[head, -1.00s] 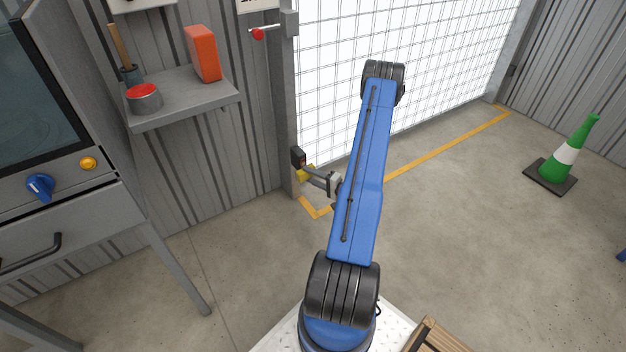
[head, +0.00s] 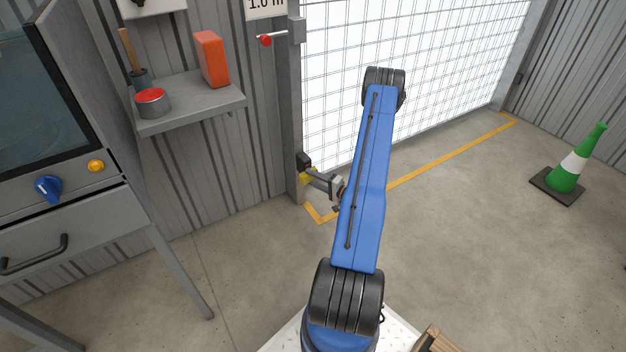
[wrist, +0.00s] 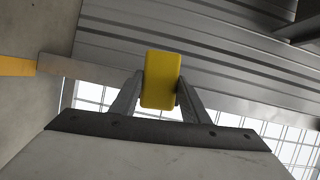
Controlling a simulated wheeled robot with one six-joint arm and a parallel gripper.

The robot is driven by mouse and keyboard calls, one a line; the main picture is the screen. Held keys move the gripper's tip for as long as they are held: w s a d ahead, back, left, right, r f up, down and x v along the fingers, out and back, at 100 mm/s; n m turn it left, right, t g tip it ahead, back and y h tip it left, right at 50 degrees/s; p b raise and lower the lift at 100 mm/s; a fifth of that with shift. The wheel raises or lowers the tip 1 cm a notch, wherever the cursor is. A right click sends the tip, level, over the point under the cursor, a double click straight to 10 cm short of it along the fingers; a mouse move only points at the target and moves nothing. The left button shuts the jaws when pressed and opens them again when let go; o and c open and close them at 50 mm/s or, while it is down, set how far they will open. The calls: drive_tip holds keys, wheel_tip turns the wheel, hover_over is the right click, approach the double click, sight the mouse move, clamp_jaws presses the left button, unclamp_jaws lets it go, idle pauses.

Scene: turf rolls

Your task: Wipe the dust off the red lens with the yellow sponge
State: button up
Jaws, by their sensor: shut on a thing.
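The yellow sponge (wrist: 161,80) is a small upright block in the wrist view. My gripper (wrist: 158,92) is shut on it, one finger on each side. In the head view my gripper (head: 310,174) is low beside the grey post, and only a bit of yellow shows there. A small red round piece (head: 265,40), which looks like the red lens, sits at the end of a thin arm on the post, well above my gripper. Dust on it is too small to tell. The sponge is apart from it.
A grey shelf (head: 190,105) at left holds a red-topped tin (head: 152,102), an orange box (head: 212,60) and a brush in a cup. A cabinet (head: 75,225) stands at far left. A mesh panel (head: 440,60) is behind my arm. A green cone (head: 568,172) is at right; floor between is clear.

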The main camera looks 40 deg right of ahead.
drive_tip(key=shift+w+d, duration=0.25)
drive_tip(key=shift+w, duration=0.7)
drive_tip(key=shift+s+d, duration=0.1)
drive_tip(key=d, duration=0.3)
drive_tip(key=shift+s+d, duration=0.3)
drive_tip(key=shift+s, duration=0.05)
idle(0.4)
drive_tip(key=shift+w+a, duration=0.2)
drive_tip(key=shift+a, duration=0.45)
drive_tip(key=shift+w+a, duration=0.25)
drive_tip(key=shift+a, duration=0.35)
drive_tip(key=shift+w+a, duration=0.2)
drive_tip(key=shift+a, duration=0.45)
drive_tip(key=shift+c, duration=0.4)
drive_tip(key=shift+s, duration=0.1)
drive_tip(key=shift+s+a, duration=0.25)
drive_tip(key=shift+s, duration=0.7)
drive_tip(key=shift+s+a, duration=0.2)
drive_tip(key=shift+s, duration=0.75)
drive_tip(key=shift+s+a, duration=0.25)
drive_tip(key=shift+s, duration=0.7)
